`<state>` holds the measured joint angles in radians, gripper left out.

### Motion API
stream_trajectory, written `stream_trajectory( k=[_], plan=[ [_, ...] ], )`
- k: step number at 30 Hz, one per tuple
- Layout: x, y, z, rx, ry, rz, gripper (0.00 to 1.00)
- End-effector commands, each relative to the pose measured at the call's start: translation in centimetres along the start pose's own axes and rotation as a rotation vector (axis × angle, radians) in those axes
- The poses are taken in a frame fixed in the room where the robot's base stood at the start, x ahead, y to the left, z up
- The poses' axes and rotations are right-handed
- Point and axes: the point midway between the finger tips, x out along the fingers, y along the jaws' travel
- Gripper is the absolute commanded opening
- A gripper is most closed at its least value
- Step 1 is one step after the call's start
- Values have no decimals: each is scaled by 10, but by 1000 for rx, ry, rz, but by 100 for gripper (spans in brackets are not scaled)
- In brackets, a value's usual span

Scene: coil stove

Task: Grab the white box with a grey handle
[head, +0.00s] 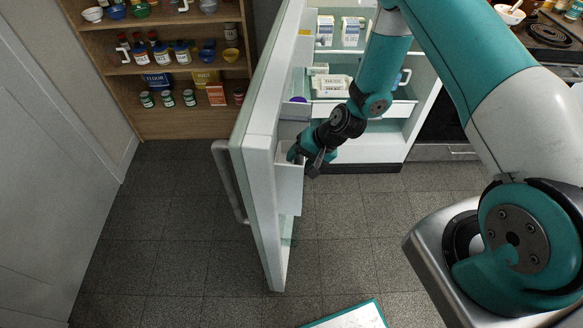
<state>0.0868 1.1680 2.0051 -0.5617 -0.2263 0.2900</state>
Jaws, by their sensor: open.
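A white fridge stands open; its door (262,150) swings out toward me and carries a long grey handle (228,180) on its outer left face. On the fridge shelves are two white cartons with dark markings (325,30) (351,31) and a low white box (331,87); I see no grey handle on them. My gripper (303,164) is open beside the door's inner side, at the upper edge of a white door bin (289,185). I cannot tell whether it touches the bin or what the bin holds. My arm hides part of the fridge interior.
A wooden shelf (175,70) with jars, bowls and packets stands at the back left. A white room door (50,190) is at the left. A stove (548,33) is at the upper right. A teal-edged white panel (350,316) lies low in front. The tiled floor (170,235) left of the fridge door is clear.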

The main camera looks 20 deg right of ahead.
Motion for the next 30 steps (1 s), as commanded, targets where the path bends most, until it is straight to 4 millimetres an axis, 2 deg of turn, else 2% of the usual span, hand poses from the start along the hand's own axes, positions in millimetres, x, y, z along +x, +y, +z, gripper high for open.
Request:
stream_trajectory(
  k=[2,9,22,30],
  plan=[
    [0,0,0,0,0,0,53],
    [0,0,0,0,0,0,0],
    [-2,-2,-1,-1,1,-1,0],
    [-20,-14,-1,-3,3,-2,0]
  ],
)
